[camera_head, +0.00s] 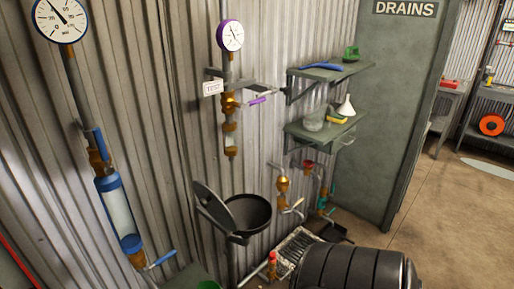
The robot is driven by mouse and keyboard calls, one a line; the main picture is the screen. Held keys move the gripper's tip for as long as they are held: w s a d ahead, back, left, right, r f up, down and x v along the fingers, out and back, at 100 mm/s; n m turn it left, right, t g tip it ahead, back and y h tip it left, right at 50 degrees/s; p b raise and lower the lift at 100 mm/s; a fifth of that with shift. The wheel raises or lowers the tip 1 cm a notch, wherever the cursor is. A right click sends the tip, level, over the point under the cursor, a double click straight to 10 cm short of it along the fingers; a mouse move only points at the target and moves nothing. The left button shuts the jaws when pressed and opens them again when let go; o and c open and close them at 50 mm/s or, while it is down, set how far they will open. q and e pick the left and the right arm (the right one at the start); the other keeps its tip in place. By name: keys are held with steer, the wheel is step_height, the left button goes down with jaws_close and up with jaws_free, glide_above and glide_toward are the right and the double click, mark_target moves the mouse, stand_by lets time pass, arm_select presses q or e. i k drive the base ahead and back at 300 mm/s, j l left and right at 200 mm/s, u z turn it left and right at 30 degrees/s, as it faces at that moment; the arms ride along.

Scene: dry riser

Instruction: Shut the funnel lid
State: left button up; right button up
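The funnel (249,214) is a dark round bowl in front of the corrugated wall, with its mouth facing up. Its lid (211,207) is a dark round disc on the left side of the funnel. The lid is open and tilted up, leaving the mouth uncovered. A bracket or hinge (238,239) shows at the rim's near left. Neither of my grippers is in view.
A pipe with a purple-rimmed gauge (230,36) and brass valve (229,103) rises behind the funnel. A blue-capped sight tube (118,213) is at left. Shelves (325,68) hang at right; the floor beyond is open.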

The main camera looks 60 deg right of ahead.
mark_target(210, 211)
steer(key=z, duration=1.5)
steer(key=i+l+z, duration=0.1)
steer(key=l, duration=0.2)
steer(key=i+l, duration=0.1)
steer(key=l, duration=0.15)
steer(key=z, duration=0.05)
